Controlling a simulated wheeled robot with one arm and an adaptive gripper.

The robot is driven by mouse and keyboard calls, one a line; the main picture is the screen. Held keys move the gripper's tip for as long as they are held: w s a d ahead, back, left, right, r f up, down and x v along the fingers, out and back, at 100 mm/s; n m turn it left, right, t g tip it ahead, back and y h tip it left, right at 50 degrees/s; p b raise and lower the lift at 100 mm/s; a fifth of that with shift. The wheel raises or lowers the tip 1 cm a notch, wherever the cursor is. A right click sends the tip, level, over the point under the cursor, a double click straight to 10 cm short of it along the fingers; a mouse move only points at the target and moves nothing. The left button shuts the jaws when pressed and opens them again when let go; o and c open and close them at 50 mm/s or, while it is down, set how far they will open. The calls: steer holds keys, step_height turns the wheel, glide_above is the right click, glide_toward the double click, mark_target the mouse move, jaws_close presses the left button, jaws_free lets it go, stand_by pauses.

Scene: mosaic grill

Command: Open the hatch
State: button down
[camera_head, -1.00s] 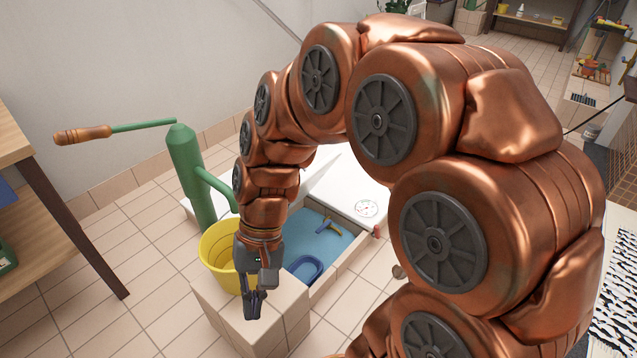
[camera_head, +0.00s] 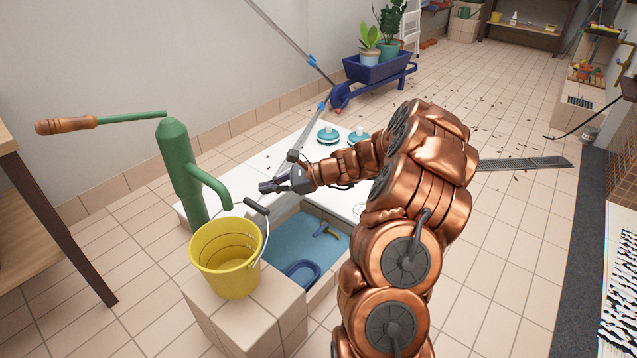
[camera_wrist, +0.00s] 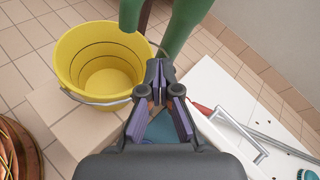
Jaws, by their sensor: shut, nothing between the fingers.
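A white panel beside the sunken blue basin (camera_head: 300,240) could be the hatch, but I cannot tell for certain. The white panel (camera_wrist: 214,82) fills the right side of the wrist view and carries a pale U-shaped metal handle (camera_wrist: 262,150). In the head view the white surface (camera_head: 262,166) is partly hidden behind my arm. My gripper (camera_head: 268,186) is shut and empty, above the left part of the basin area, near the pump spout. In the wrist view my gripper (camera_wrist: 160,75) points toward the pump, left of the handle and apart from it.
A yellow bucket (camera_head: 225,262) stands on a tiled block (camera_head: 262,325) under the green pump (camera_head: 180,165). Its handle with a dark grip rises close to my gripper. Two teal brushes, one at the back (camera_head: 328,134), stand on the white surface.

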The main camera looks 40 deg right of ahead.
steer(key=s+d+f+m+t+h+b, duration=0.1)
steer(key=s+d+f+m+t+h, duration=0.2)
steer(key=d+f+m, duration=0.7)
steer(key=d+f+m+t+h+b, duration=0.15)
steer(key=d+f+h, duration=0.25)
steer(key=d, duration=1.3)
steer(key=w+a+b, duration=0.3)
steer(key=w+b, duration=0.2)
steer(key=w, duration=0.7)
steer(key=shift+w+f+t, duration=0.2)
steer(key=shift+w+t, duration=0.1)
steer(key=shift+t, duration=0.05)
steer(key=shift+n, duration=0.25)
